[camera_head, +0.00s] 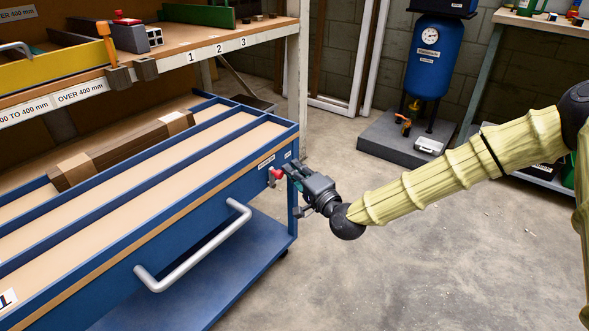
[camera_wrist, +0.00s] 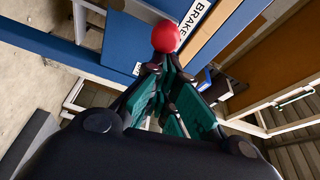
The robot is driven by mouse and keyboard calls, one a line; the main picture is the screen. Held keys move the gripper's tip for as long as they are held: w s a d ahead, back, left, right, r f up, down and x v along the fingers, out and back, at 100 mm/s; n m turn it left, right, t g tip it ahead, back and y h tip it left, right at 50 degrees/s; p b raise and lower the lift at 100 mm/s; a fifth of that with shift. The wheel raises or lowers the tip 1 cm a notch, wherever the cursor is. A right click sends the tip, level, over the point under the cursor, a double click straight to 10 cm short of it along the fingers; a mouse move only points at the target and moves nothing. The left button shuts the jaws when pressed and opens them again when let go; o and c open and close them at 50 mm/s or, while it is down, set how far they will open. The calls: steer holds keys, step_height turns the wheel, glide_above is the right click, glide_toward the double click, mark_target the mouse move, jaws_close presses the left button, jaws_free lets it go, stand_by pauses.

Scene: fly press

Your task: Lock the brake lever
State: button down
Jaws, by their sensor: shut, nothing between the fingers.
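The brake lever shows as a red ball knob (camera_head: 277,173) at the right end of the blue cart, below a small white label. In the wrist view the red knob (camera_wrist: 166,36) is just beyond my fingertips, beside a label reading BRAKE (camera_wrist: 198,18). My gripper (camera_head: 288,170) is at the cart's end, right beside the knob. In the wrist view my gripper (camera_wrist: 164,68) is shut with nothing held. Whether the fingertips touch the knob I cannot tell. The lever's shaft is hidden behind my fingers.
A shelf rack (camera_head: 200,52) stands behind. A blue tank (camera_head: 427,57) stands at the back. Floor right of the cart is clear.

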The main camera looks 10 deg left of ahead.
steer(key=w+d+r, duration=0.1)
steer(key=w+d, duration=0.1)
steer(key=w, duration=0.2)
steer(key=p+v, duration=0.4)
steer(key=v, duration=0.6)
steer(key=shift+s+f, duration=0.2)
steer(key=shift+s, duration=0.1)
